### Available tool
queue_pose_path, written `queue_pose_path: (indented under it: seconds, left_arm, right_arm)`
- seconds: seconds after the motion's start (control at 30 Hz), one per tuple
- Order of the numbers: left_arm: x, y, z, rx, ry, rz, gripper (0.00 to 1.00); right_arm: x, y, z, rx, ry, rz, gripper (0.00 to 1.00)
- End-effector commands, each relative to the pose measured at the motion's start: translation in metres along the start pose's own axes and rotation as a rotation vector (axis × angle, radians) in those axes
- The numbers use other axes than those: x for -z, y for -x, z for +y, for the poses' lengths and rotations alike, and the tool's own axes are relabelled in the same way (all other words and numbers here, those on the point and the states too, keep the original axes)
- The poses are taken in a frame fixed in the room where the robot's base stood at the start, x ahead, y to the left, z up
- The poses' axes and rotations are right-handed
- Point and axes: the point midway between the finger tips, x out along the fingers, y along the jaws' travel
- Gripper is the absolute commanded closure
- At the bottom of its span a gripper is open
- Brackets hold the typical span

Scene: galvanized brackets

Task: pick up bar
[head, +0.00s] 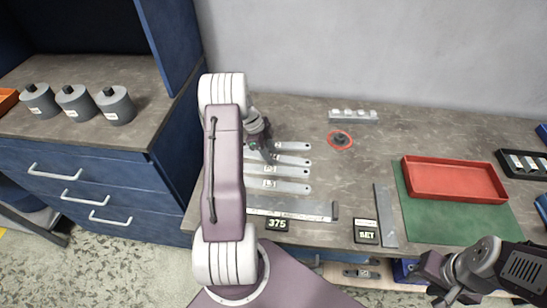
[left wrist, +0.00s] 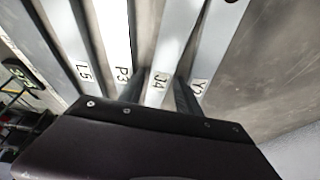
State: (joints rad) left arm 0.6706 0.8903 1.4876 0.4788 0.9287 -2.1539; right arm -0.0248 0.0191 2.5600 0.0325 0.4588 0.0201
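Several flat pale metal bars with rounded, holed ends lie side by side on the bench. In the left wrist view they are labelled L5 (left wrist: 70,40), P3 (left wrist: 115,40), J4 (left wrist: 172,50) and one starting with Y (left wrist: 213,50). In the head view the L5 bar (head: 290,187) is nearest and the P3 bar (head: 290,172) lies behind it. My left gripper (head: 268,155) is low over the bars. Its dark fingers (left wrist: 163,90) stand on either side of the J4 bar; contact is unclear. My right gripper (head: 440,283) is at the lower right, away from the bars.
A steel rule (head: 290,207) and a 375 sign (head: 277,224) lie in front of the bars. A red ring (head: 340,139) and a metal block (head: 353,117) are behind. A red tray (head: 455,192) sits on a green mat (head: 420,225), beside a SET sign (head: 366,235).

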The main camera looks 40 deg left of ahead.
Motion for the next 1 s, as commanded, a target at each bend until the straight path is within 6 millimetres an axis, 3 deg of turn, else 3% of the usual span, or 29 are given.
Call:
queue_pose_path:
  seconds: [0.07,0.1,0.23,0.63,0.87,1.0]
  left_arm:
    - [0.000,0.000,0.000,0.000,0.000,0.000,0.60]
    - [0.000,0.000,0.000,0.000,0.000,0.000,0.66]
    - [0.000,0.000,0.000,0.000,0.000,0.000,1.00]
    - [0.002,0.005,-0.001,0.003,-0.002,0.000,1.00]
    - [0.016,0.040,-0.002,0.006,-0.003,-0.001,1.00]
    - [0.033,0.051,0.029,0.003,-0.002,0.000,1.00]
  right_arm:
    - [0.000,0.000,0.000,0.000,0.000,0.000,0.64]
    - [0.000,0.000,0.000,0.000,0.000,0.000,0.64]
    - [0.000,0.000,0.000,0.000,0.000,0.000,0.64]
    - [0.000,-0.001,0.000,0.000,0.000,0.000,0.64]
    - [-0.001,-0.006,0.000,0.000,0.000,0.000,0.64]
    - [-0.001,-0.014,0.000,0.000,0.000,0.000,0.64]
